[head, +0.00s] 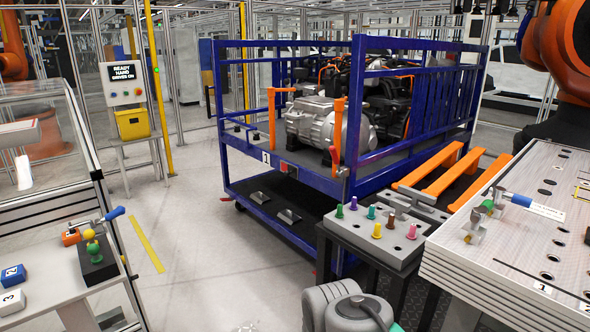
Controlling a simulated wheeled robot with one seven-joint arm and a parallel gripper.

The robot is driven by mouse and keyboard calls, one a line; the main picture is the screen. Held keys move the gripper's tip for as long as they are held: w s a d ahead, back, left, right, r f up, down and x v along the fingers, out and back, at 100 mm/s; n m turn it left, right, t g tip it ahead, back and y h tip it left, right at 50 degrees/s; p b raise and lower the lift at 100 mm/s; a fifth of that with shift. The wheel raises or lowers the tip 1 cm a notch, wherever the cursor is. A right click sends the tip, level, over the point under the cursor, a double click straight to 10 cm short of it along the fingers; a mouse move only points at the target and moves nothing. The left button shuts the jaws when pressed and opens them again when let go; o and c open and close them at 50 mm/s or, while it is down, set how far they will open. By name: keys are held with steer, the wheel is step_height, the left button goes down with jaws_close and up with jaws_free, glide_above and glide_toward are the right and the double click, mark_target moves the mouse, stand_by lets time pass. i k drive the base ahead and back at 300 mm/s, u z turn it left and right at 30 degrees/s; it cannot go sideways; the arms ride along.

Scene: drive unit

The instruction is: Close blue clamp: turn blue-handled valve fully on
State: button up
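Two blue-handled devices show in the head view. One blue handle (516,199) is at the right, low over the perforated steel table (560,165), with metal fittings and a green part at its left end. A white label lies beside it. My gripper is not in view; only grey rounded parts of my arm show at the bottom.
A blue cart (350,180) carrying a motor unit (320,120) stands in the middle. A grey block with coloured pegs (377,230) sits right of centre, beside orange bars (455,172). The left bench (50,255) holds numbered blocks. Floor is clear between the left bench and the cart.

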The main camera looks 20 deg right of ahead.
mark_target(498, 193)
steer(key=z, duration=1)
steer(key=i, duration=1)
steer(key=z, duration=0.85)
